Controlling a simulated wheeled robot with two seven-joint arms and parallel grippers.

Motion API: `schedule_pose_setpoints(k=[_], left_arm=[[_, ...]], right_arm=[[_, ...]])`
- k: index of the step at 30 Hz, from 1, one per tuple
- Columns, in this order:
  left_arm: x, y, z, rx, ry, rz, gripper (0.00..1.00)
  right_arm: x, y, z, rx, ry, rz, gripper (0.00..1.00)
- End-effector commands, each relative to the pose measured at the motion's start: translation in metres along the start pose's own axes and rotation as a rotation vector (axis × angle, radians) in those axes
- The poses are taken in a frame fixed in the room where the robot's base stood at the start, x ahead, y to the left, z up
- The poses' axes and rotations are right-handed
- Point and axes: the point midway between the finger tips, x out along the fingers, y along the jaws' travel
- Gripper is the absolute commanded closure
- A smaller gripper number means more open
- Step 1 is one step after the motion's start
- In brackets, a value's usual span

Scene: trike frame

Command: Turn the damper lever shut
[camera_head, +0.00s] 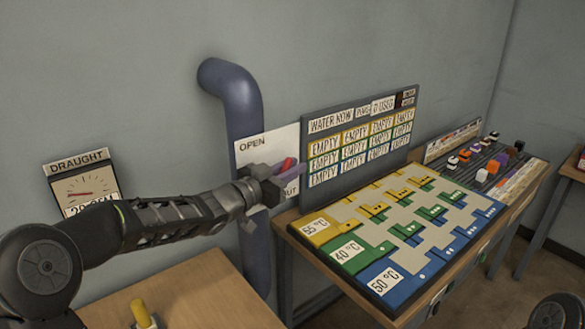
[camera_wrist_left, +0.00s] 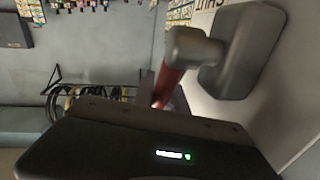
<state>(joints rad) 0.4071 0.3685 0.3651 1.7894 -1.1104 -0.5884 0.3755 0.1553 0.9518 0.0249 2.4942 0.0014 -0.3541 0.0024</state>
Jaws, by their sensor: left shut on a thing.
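The damper lever (camera_head: 288,164) shows as a short red piece in the head view, in front of a white plate (camera_head: 252,146) on the blue-grey pipe (camera_head: 240,105). The plate reads OPEN at its top left, and "UT" shows at its lower right. My left gripper (camera_head: 283,176) is at the plate, shut on the lever, and hides most of it. In the left wrist view the red lever (camera_wrist_left: 168,88) shows beyond the dark gripper body. The lever's exact angle is hard to tell. My right gripper is not in view.
A draught gauge (camera_head: 84,187) hangs on the wall at left. A dark board of EMPTY cards (camera_head: 360,140) stands right of the plate, behind a coloured temperature board (camera_head: 400,230). A wooden table (camera_head: 190,295) with a yellow-handled thing (camera_head: 142,312) lies below my left arm.

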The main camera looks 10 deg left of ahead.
Motion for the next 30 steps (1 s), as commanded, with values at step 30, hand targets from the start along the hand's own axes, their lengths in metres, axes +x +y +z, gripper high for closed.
schedule_pose_setpoints(k=[30], left_arm=[[-0.0001, -0.0001, 0.0001, 0.0, 0.0, 0.0, 1.0]], right_arm=[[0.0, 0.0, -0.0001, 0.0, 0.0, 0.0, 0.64]])
